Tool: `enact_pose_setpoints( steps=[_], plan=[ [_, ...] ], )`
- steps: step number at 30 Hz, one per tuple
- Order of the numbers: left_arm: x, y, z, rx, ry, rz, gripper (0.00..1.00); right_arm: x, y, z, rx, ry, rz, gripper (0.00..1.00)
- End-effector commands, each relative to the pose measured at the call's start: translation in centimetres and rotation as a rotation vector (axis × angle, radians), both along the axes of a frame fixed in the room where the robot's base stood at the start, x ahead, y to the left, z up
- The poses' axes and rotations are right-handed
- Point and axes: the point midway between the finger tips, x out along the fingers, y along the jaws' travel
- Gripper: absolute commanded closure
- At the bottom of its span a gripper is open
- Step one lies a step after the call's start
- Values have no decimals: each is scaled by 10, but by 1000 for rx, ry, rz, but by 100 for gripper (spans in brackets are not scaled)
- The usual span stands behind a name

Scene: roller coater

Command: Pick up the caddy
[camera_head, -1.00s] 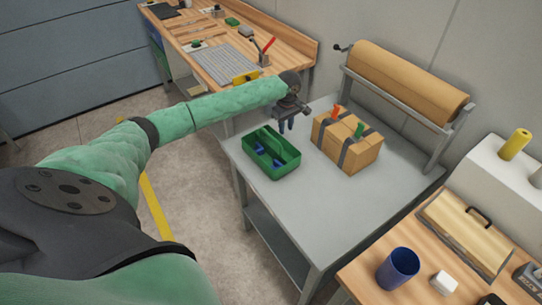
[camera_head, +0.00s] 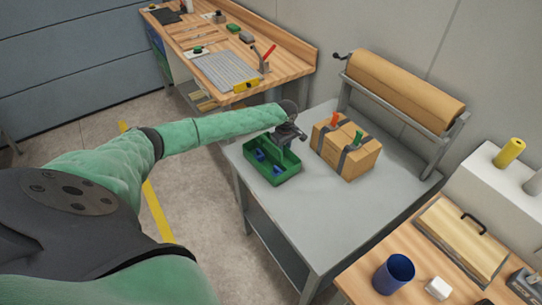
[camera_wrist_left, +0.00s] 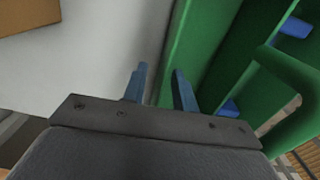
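The caddy is a green open box (camera_head: 262,177) with a raised handle bar and blue items inside. It stands on the grey table near its left edge. My left gripper (camera_head: 282,149) is above the caddy's far right side and hides part of it. In the left wrist view the caddy (camera_wrist_left: 213,35) fills the right half, with its handle (camera_wrist_left: 287,85) at the right. The two blue fingers (camera_wrist_left: 160,70) are apart, near the caddy's long wall, one over the grey table side. I cannot tell how deep they reach. My right gripper is not in view.
A taped cardboard box (camera_head: 345,148) with red and green clips stands right of the caddy. A brown paper roll on a rack (camera_head: 405,90) is behind it. The front of the grey table (camera_head: 310,220) is clear. A blue cup (camera_head: 394,273) stands on the wooden bench at lower right.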

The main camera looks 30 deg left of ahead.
Motion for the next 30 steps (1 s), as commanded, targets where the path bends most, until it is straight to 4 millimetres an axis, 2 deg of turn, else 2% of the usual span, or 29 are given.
enact_pose_setpoints(
  steps=[4,11,15,16,30],
  plan=[
    [0,0,-6,1,-1,0,72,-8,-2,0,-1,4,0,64],
    [0,1,-8,1,-1,0,72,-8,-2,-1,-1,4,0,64],
    [0,1,-8,1,-1,0,97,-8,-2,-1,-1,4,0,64],
    [0,1,-8,1,-1,0,100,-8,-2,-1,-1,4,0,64],
    [1,1,-4,0,-2,0,100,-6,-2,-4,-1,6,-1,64]
  ],
)
